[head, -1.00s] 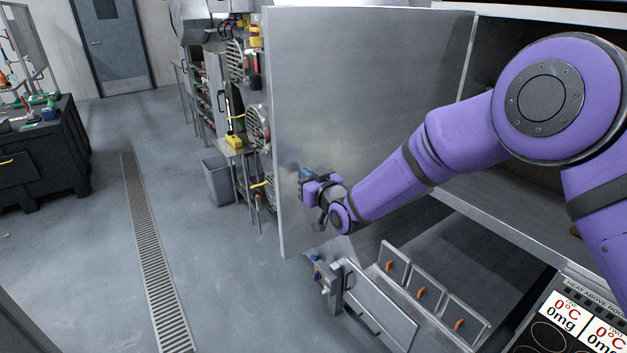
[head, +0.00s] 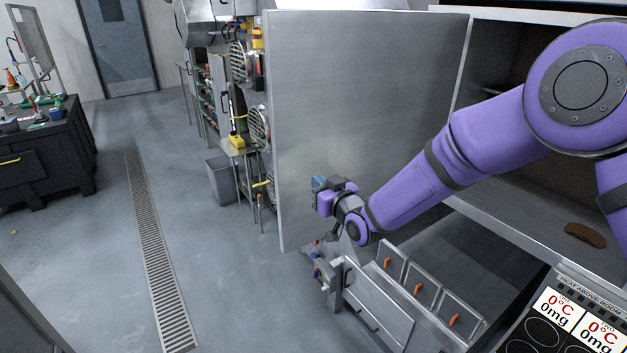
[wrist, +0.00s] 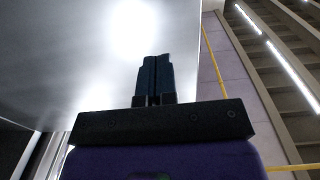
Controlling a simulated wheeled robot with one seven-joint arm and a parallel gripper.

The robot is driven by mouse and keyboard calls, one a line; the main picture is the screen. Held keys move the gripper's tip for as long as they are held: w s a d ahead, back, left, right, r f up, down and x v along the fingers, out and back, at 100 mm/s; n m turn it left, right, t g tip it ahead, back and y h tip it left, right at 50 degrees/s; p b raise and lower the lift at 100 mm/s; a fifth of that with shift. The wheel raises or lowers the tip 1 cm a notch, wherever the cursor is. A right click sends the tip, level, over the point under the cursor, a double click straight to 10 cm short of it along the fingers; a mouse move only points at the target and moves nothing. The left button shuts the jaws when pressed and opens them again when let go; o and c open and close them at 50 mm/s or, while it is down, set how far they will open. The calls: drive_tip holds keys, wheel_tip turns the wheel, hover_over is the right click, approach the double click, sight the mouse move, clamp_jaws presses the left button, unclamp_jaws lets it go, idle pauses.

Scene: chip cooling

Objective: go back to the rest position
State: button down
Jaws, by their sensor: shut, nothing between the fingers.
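My gripper (head: 318,184) is at the end of my purple arm, in front of the open grey metal door (head: 365,100) in the head view. In the wrist view, my gripper's dark fingers (wrist: 154,75) are together with nothing between them. The door's bright surface (wrist: 70,50) fills the left of the wrist view. I cannot tell how far the fingertips are from the door.
Below is an open drawer with lidded compartments (head: 418,288) and orange handles. An open cabinet (head: 510,190) holds a brown item (head: 585,235). A display panel (head: 575,315) is at lower right. The floor (head: 230,290) at left is clear, with a drain grate (head: 150,240).

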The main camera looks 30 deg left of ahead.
drive_tip(key=v, duration=0.6)
drive_tip(key=shift+s+d, duration=0.2)
drive_tip(key=shift+d, duration=0.1)
drive_tip(key=w+d+r+m+t+h, duration=0.2)
drive_tip(key=w+d+r+h, duration=0.4)
drive_tip(key=d+r, duration=0.6)
drive_tip(key=d+r+m+h, duration=0.2)
drive_tip(key=d+r, duration=0.2)
drive_tip(key=d, duration=0.7)
drive_tip(key=d+r+m+h, duration=0.1)
drive_tip(key=d+r+h, duration=0.2)
drive_tip(key=d, duration=0.9)
drive_tip(key=s+d+r+m+g+h, duration=0.1)
drive_tip(key=s+d+r+m+h, duration=0.1)
drive_tip(key=s+d, duration=0.55)
drive_tip(key=s+d+r+m+h, duration=0.2)
drive_tip(key=s+d+m, duration=0.15)
drive_tip(key=d, duration=0.65)
drive_tip(key=s+d+m+g, duration=0.1)
drive_tip(key=s+d, duration=0.3)
drive_tip(key=s, duration=0.4)
drive_tip(key=s+d+f+m+g+h, duration=0.1)
drive_tip(key=s+d, duration=0.3)
drive_tip(key=s, duration=0.4)
drive_tip(key=shift+s+d+m+g, duration=0.15)
drive_tip(key=shift+s+m+g, duration=0.2)
drive_tip(key=shift+g, duration=0.25)
